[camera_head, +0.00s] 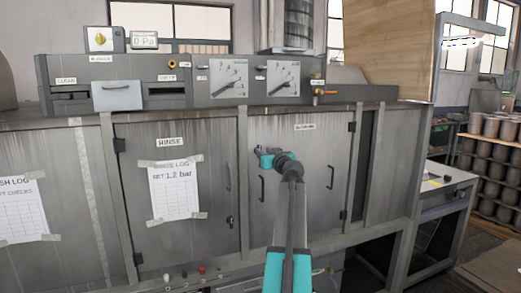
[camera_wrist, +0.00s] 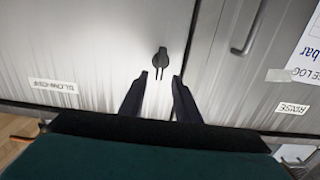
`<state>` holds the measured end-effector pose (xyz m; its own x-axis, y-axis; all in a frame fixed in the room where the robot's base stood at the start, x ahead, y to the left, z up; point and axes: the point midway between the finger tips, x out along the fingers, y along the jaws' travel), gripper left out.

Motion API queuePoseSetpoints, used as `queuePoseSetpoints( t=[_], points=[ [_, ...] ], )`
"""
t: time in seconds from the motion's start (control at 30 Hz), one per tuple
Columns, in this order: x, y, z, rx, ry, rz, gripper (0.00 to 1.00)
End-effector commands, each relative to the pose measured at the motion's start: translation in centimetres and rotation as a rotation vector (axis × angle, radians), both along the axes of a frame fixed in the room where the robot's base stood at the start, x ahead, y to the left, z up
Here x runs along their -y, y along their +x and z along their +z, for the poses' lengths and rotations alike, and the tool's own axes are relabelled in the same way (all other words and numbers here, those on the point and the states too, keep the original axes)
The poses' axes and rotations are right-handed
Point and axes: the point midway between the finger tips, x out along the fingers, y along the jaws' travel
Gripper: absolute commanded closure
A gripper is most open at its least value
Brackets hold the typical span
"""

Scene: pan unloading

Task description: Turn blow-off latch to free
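The blow-off latch (camera_wrist: 161,58) is a small dark knob on the pale metal door in the wrist view, with two thin dark marks under it. The upside-down BLOW-OFF label (camera_wrist: 53,86) sits to its left. My gripper (camera_wrist: 160,76) is open, its two dark fingers apart on either side of the space just below the latch.
The rinse door (camera_head: 215,190) has its own latch (camera_head: 230,221), a handle and a taped log sheet (camera_head: 174,190). In the wrist view a door handle (camera_wrist: 246,35) stands out right of the latch. Dials (camera_head: 228,78) and a brass valve (camera_head: 320,92) sit above the doors.

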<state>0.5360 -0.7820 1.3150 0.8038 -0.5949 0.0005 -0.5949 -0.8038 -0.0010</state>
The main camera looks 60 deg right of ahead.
Motion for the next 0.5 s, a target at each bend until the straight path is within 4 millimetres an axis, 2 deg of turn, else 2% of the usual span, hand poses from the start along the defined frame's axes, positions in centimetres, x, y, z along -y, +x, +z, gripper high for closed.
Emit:
queuePoseSetpoints(
  t=[0.2, 0.5],
  points=[
    [1.5, 1.9, 0.2, -0.001, 0.000, 0.001, 0.70],
    [2.2, 3.0, 0.0, -0.001, 0.000, 0.000, 0.70]
  ],
)
